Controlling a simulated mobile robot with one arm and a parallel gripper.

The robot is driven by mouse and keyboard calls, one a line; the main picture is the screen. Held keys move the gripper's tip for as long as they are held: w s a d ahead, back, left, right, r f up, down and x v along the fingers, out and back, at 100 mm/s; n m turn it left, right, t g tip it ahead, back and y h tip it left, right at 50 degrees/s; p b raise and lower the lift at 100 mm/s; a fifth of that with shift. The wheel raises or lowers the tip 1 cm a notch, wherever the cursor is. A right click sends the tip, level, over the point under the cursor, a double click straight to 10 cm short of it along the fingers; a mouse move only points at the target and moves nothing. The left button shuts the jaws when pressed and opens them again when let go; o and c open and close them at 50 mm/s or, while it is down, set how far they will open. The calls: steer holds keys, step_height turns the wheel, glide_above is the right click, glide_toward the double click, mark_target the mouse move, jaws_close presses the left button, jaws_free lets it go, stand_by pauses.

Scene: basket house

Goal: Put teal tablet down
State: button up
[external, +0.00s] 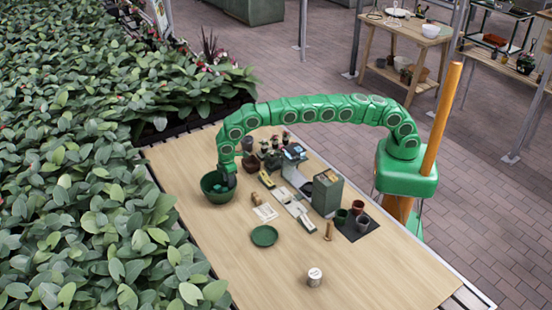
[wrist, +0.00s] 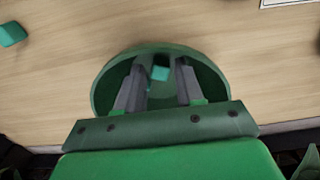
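My gripper (wrist: 160,68) is inside the opening of a green bowl (wrist: 101,88), with its two grey fingers spread apart. A small teal tablet (wrist: 160,73) shows between the fingertips, with gaps on both sides. It appears to lie in the bowl, though its exact height is hard to tell. A second teal piece (wrist: 12,33) lies on the wooden table, at the upper left of the wrist view. In the external view, my gripper (external: 227,184) points down into the bowl (external: 206,190), at the table's left side. The bowl's near inside is partly hidden by my gripper.
A green plate (external: 264,236) lies in front of the bowl. Small tools, pots and a green-grey box (external: 327,193) stand to the right. A white-topped can (external: 314,277) stands near the front. Dense leafy plants (external: 80,150) border the left edge. Much of the front table is bare.

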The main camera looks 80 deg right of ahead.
step_height(320, 180, up, 13)
stand_by(0.8)
steer(key=shift+r, duration=0.1)
